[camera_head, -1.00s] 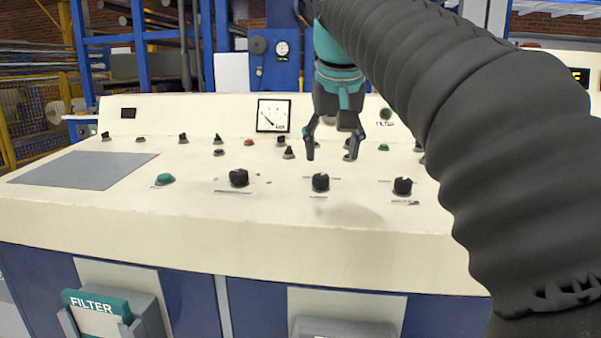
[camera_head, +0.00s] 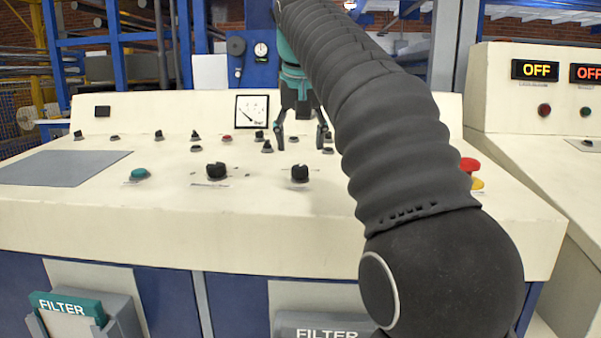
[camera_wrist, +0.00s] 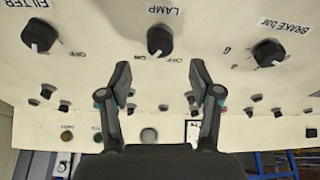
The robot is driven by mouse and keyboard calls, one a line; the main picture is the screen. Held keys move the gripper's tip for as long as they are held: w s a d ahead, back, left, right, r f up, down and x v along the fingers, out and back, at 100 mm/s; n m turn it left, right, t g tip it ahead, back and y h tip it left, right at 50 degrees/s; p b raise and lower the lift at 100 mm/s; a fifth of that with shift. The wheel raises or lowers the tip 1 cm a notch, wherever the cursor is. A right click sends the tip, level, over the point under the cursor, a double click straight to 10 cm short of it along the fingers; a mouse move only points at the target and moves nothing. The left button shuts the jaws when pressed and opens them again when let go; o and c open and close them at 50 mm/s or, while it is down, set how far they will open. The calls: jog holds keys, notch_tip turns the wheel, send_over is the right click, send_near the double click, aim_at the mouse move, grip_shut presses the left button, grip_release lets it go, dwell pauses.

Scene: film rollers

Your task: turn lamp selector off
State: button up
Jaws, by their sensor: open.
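The lamp selector (camera_head: 300,173) is a black knob on the cream console, the middle knob of the front row. In the wrist view the lamp selector (camera_wrist: 160,40) sits under an upside-down LAMP label, with OFF lettering at its lower right. A small white mark shows at its lower edge; I cannot tell its exact setting. My gripper (camera_head: 301,146) is open and empty, fingers pointing down, just behind the selector in the head view. In the wrist view my gripper (camera_wrist: 161,72) has its two fingertips spread either side of the selector's line, apart from it.
The brake bar knob (camera_head: 216,170) is left of the lamp selector. The filter knob (camera_wrist: 40,36) shows in the wrist view; my arm hides it in the head view. Small switches and a gauge (camera_head: 252,110) stand behind. A red emergency button (camera_head: 469,165) is at right.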

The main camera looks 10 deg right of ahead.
aim_at(300, 167)
jog(key=shift+b+x, duration=0.8)
jog(key=shift+x, duration=2.35)
jog(key=c, duration=1.1)
